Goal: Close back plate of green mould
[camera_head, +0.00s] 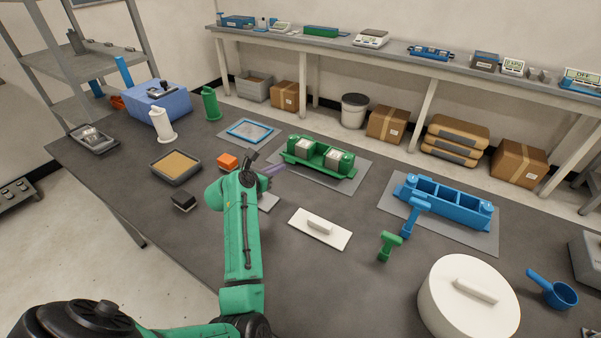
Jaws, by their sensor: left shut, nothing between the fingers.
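The green mould (318,169) lies on a grey mat (345,183) in the middle of the table. Two grey blocks (337,159) sit in its compartments. Its back side is partly hidden behind the blocks, and I cannot tell the back plate's exact position. The picture does not show clearly whether the fingers touch the mould. My right gripper is not in view.
A blue mould (440,206) on its own mat stands right of the green one. A white trowel-like plate (320,229), green (389,246) and blue handled tools (413,217), and a large white lidded tub (468,305) are nearer. A sand tray (175,167) and orange block (228,161) lie left.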

